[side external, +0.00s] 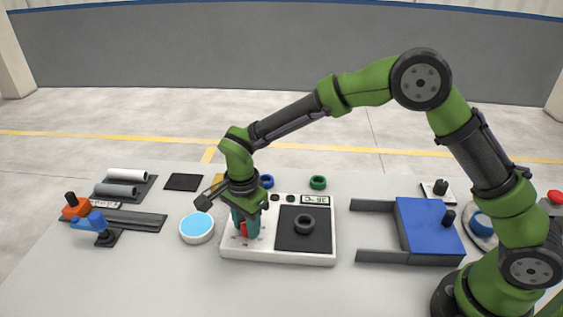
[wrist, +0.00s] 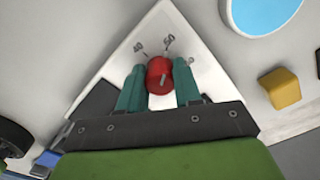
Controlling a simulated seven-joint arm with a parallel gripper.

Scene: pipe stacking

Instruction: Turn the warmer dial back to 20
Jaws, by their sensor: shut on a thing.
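The warmer (side external: 278,258) is a white box with a dark square plate (side external: 291,240) and a small display at its top right corner. Its red dial (wrist: 159,76) has a grey pointer mark and sits between my fingers in the wrist view. Numbers are printed on the white face around the dial, but most are hidden or hard to read. My gripper (wrist: 160,88) has teal fingers, one on each side of the dial, shut on it. In the side external view, the dial (side external: 244,230) is partly hidden by the fingers.
A black ring (side external: 305,223) lies on the dark plate. A round dish with blue content (side external: 197,228) stands left of the warmer. A green ring (side external: 318,182) and a blue ring (side external: 267,181) lie behind it. A blue block with grey rails (side external: 428,228) is to the right.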

